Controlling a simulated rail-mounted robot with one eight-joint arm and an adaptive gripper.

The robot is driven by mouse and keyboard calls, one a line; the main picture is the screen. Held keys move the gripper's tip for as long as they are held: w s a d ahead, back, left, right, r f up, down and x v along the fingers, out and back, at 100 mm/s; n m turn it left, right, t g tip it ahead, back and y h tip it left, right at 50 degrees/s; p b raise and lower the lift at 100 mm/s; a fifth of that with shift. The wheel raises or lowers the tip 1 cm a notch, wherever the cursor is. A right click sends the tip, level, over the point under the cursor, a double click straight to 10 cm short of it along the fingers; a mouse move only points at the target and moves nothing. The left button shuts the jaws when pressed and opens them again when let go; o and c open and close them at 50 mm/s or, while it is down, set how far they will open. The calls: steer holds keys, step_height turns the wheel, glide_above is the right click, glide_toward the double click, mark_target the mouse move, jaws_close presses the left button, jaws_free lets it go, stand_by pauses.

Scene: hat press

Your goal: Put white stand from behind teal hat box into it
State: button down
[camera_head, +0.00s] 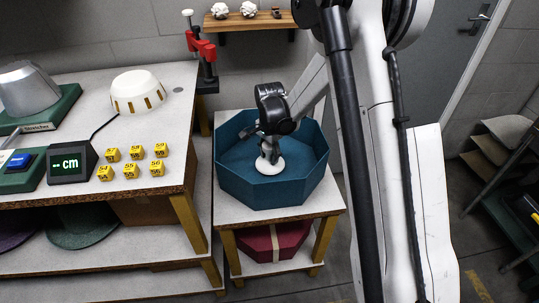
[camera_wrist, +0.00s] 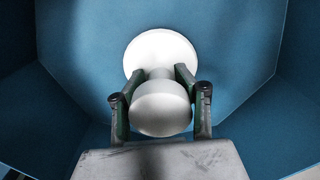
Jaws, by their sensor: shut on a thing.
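The teal hat box (camera_head: 262,191) is an open octagonal box on a small side table. The white stand (camera_head: 269,165) is inside its walls in the head view, with its round base down. In the wrist view the white stand (camera_wrist: 160,108) shows a rounded knob near me and a wider disc base beyond it. My gripper (camera_head: 268,148) reaches down into the box and is shut on the stand's narrow neck; its two fingers (camera_wrist: 160,92) flank the neck in the wrist view. I cannot tell whether the base touches the box floor.
A workbench (camera_head: 140,187) at left holds yellow numbered blocks (camera_head: 135,160), a white slotted dome (camera_head: 138,92) and a display (camera_head: 70,163). A maroon box (camera_head: 272,242) sits on the shelf below the teal box. A red clamp tool (camera_head: 203,52) stands behind the bench.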

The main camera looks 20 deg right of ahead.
steer(key=shift+f+b, duration=0.4)
steer(key=shift+b, duration=0.05)
stand_by(0.4)
steer(key=c, duration=1.2)
jaws_free()
steer(key=shift+o, duration=0.2)
